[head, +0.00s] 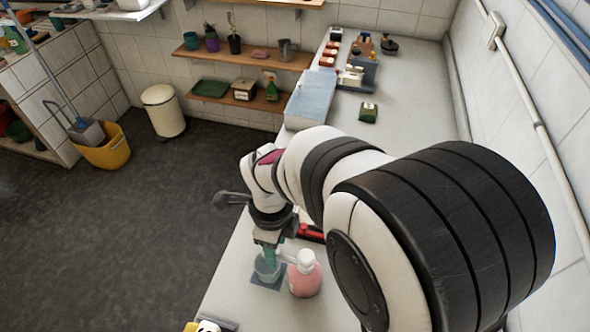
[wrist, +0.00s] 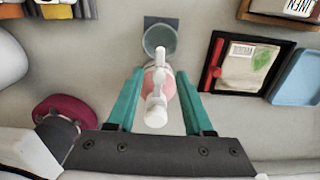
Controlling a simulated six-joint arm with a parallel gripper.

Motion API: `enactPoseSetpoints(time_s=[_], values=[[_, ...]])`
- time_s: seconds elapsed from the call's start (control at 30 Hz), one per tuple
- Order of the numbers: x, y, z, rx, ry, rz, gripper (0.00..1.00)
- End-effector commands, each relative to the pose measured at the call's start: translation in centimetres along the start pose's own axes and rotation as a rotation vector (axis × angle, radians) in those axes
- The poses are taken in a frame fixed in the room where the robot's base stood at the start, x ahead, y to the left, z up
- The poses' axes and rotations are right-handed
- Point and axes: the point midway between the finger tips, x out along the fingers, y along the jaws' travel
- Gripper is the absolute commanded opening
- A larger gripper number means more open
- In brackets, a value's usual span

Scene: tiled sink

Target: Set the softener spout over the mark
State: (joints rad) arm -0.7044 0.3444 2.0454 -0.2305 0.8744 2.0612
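The softener bottle (head: 305,281), pink with a white pump head (head: 306,258), stands upright on the counter. In the wrist view its white spout (wrist: 160,72) points up the picture toward a grey cup (wrist: 160,36). The spout tip appears close to the cup's near rim; the height gap is unclear. The cup, also in the head view (head: 266,268), stands on a dark square mark (head: 268,284). My gripper (wrist: 160,74) is open, its teal fingers on either side of the bottle as seen from above. I cannot see clear contact with the bottle.
A black tray with a red handle (wrist: 213,64) and a packet (wrist: 248,65) lies right in the wrist view, beside a blue bin (wrist: 299,78). Bare counter surrounds the mark.

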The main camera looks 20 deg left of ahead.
Motion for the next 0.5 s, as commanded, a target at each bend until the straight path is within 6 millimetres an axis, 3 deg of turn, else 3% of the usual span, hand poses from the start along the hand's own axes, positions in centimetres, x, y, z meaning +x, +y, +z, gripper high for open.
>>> enactPoseSetpoints(time_s=[0.27,0.37,0.5], values=[[-0.9,0.0,0.1,0.001,-0.002,-0.001,0.52],[-3.1,-0.1,0.1,0.0,-0.004,-0.004,0.52],[-7.7,-0.1,0.1,0.0,-0.005,-0.006,0.52]])
